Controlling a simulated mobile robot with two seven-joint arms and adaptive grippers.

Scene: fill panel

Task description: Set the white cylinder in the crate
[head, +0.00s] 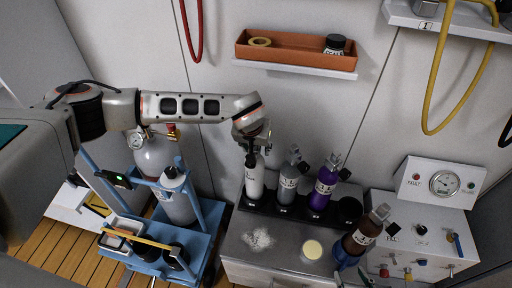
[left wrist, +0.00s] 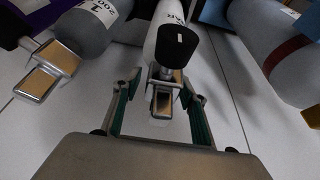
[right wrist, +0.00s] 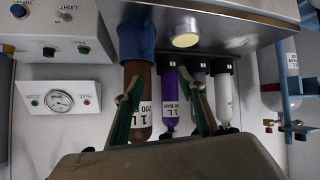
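The white cylinder (head: 254,180) stands upright in the leftmost place of a black rack (head: 290,211) on the bench. My left gripper (head: 250,132) is at its valve, just above the body. In the left wrist view the open fingers (left wrist: 160,95) stand either side of the white cylinder's valve (left wrist: 168,78), with a gap visible. My right gripper (right wrist: 165,88) is open and empty in the right wrist view, facing the bottles; I cannot make it out in the head view. A blue frame (head: 200,245) at the left, perhaps the crate, holds a grey cylinder (head: 177,203).
Grey (head: 287,187) and purple (head: 324,187) cylinders stand right of the white one. A brown cylinder (head: 362,237) leans in a blue holder. A pale disc (head: 312,250) lies on the bench (head: 285,238). A gauge panel (head: 437,184) is at the right. A terracotta tray (head: 297,57) is on the wall shelf.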

